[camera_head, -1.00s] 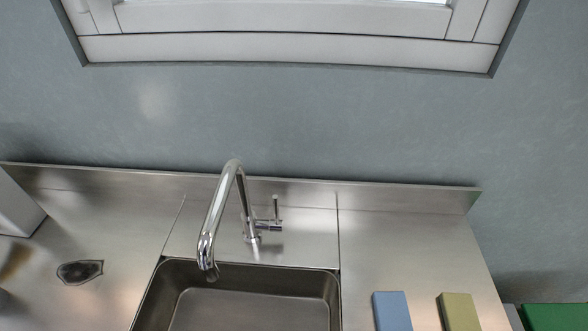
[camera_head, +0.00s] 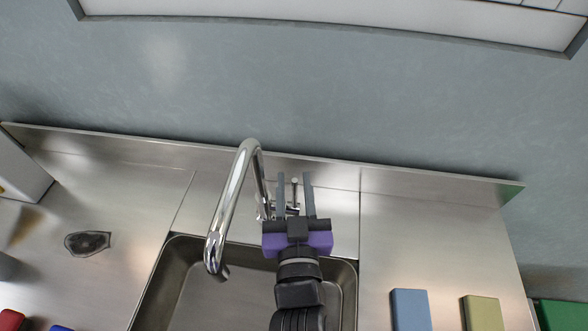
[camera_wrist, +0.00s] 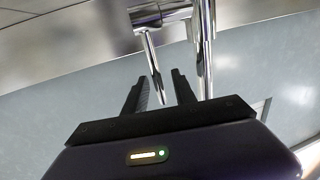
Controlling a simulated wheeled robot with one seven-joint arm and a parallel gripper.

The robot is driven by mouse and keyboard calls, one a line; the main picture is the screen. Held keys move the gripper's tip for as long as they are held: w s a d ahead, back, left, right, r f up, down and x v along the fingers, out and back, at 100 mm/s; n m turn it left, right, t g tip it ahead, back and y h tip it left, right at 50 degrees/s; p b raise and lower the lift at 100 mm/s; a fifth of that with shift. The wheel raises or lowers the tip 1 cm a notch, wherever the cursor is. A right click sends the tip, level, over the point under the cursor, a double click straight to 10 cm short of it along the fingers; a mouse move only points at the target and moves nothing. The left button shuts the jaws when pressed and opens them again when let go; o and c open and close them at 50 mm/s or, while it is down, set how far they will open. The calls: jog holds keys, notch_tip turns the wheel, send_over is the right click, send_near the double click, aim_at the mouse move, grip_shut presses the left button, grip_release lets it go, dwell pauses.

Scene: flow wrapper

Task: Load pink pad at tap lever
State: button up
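The chrome tap (camera_head: 231,207) arches over the sink, and its thin upright lever (camera_head: 295,191) stands to the right of the spout. My gripper (camera_head: 295,177) is open, with one finger on each side of the lever in the head view. In the wrist view, the lever (camera_wrist: 152,67) shows as a chrome rod running between the two fingers of my gripper (camera_wrist: 158,77). A gap shows between rod and fingers, and I cannot tell whether either touches. Nothing is held. I see no pink pad in either view.
The steel sink (camera_head: 172,275) lies below the tap. A blue block (camera_head: 410,309) and an olive block (camera_head: 483,313) lie on the right counter, with a green item (camera_head: 563,315) beyond. A dark-centred patch (camera_head: 88,243) and a red item (camera_head: 11,319) are at left.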

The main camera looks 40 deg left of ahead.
jog(key=shift+x, duration=1.35)
grip_shut()
dwell(0.4)
